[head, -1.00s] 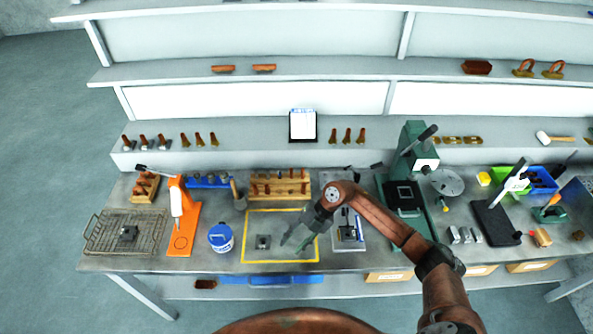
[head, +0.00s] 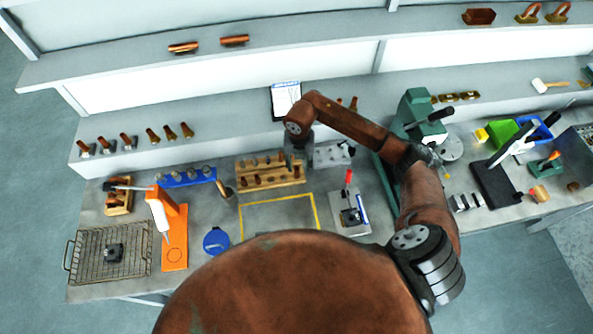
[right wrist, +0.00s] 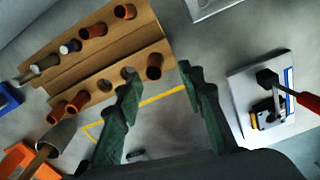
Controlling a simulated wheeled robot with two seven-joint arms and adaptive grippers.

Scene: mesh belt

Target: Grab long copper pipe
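A wooden rack (head: 270,180) stands at the back of the bench with several copper pipes upright in two rows. In the right wrist view the rack (right wrist: 112,62) shows a front row with two empty holes and a copper pipe (right wrist: 154,66) at its end. I cannot tell which pipe is the long one. My right gripper (head: 296,166) is at the rack's right end. Its fingers (right wrist: 158,72) are spread, with the front-row end pipe beyond and between the tips; nothing is held. My left gripper is not in view.
A clamp fixture (head: 351,214) stands on the right, and a green press (head: 385,175) beyond it. An orange stand (head: 174,240) and a wire basket (head: 85,262) are left. The yellow-outlined area (head: 278,199) is partly hidden by my body.

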